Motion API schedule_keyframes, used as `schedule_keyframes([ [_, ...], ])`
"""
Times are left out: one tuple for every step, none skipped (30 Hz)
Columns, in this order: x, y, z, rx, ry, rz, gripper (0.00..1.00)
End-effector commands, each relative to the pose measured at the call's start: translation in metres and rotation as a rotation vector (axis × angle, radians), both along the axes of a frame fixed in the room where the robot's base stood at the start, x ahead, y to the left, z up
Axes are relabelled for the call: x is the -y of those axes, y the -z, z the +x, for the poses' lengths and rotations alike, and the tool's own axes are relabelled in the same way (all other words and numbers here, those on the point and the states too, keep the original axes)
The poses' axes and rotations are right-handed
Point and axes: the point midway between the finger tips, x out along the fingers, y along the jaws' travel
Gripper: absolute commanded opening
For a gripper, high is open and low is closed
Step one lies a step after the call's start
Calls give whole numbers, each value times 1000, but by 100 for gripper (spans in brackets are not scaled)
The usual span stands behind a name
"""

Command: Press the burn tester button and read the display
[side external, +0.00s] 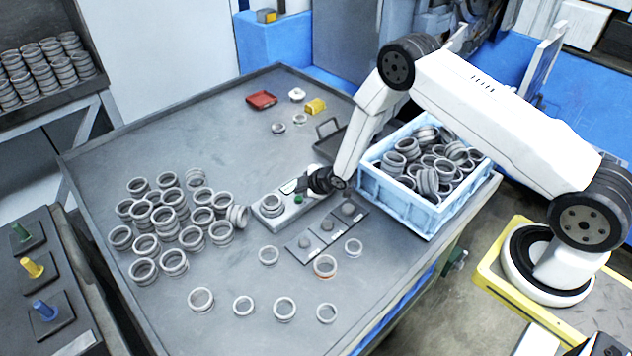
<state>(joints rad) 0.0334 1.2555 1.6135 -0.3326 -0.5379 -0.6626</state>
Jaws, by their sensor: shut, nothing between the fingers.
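The burn tester (290,213) is a grey box on the table, near its middle. A stack of metal rings (271,204) sits on its left end. A green button (298,199) shows on its top toward the right end. A dark patch beside the button may be the display; no reading can be made out. My gripper (302,185) is shut and empty, low over the right end of the tester, very close to the green button. I cannot tell whether it touches the button.
A blue crate (394,207) full of rings stands right of my gripper. A dark plate with round knobs (308,249) lies in front of the tester. Many rings (165,225) are piled at left, with loose rings at the front. The table's back left (190,140) is clear.

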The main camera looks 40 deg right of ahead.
Motion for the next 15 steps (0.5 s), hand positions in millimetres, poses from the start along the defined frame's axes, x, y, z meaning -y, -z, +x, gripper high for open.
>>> schedule_keyframes([
  [0, 0, 0, 0, 0, 0, 0],
  [0, 0, 0, 0, 0, 0, 0],
  [0, 0, 0, 0, 0, 0, 0],
  [0, 0, 0, 0, 0, 0, 0],
  [0, 0, 0, 0, 0, 0, 0],
  [0, 0, 0, 0, 0, 0, 0],
  [0, 0, 0, 0, 0, 0, 0],
  [0, 0, 0, 0, 0, 0, 0],
  [0, 1, 0, 0, 0, 0, 0],
  [0, 1, 0, 0, 0, 0, 0],
  [0, 2, 0, 0, 0, 0, 0],
  [0, 3, 0, 0, 0, 0, 0],
  [0, 4, 0, 0, 0, 0, 0],
  [0, 4, 0, 0, 0, 0, 0],
  [0, 5, 0, 0, 0, 0, 0],
])
